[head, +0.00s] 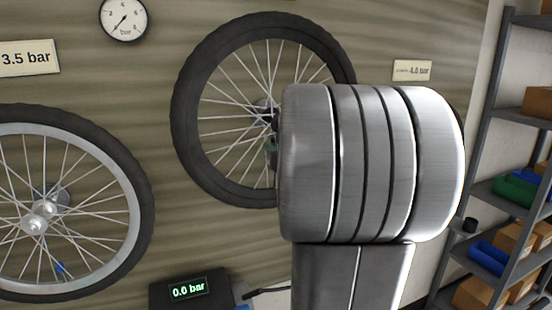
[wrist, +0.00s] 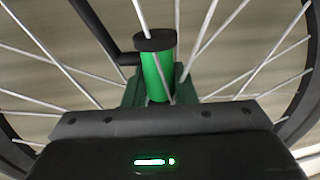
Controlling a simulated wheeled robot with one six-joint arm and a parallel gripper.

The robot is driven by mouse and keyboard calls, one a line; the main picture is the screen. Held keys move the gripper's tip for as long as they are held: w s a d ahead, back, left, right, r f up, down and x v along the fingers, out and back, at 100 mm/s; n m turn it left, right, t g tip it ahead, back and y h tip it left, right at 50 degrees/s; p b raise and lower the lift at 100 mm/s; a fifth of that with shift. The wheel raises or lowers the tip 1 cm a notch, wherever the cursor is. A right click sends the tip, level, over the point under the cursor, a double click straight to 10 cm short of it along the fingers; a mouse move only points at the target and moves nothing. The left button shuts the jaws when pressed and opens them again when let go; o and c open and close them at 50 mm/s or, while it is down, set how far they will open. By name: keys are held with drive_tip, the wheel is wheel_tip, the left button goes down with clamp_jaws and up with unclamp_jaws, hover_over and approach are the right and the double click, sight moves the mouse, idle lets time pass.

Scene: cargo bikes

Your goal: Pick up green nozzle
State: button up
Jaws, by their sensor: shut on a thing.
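The green nozzle (wrist: 153,76) is upright in the middle of the wrist view, with a black cap on top and a black hose joining it from the left. My gripper (wrist: 156,92) is shut on it, with dark green pieces on both sides of the nozzle. The nozzle's lower end is hidden behind the gripper body. Wheel spokes cross around and in front of it.
Two spoked wheels, one at left (head: 140,225) and one in the middle (head: 190,150), stand before a ridged wall. A pump display (head: 188,291) reads 0.0 bar. A round gauge (head: 124,18) and signs reading 3.5 bar (head: 28,58) and 4.0 bar (head: 412,71) hang above. Shelving (head: 485,120) stands right.

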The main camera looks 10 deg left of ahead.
drive_tip(key=p+v, duration=0.4)
drive_tip(key=v, duration=2.6)
drive_tip(key=shift+p, duration=0.3)
drive_tip(key=shift+w+f, duration=0.1)
drive_tip(key=shift+f, duration=0.05)
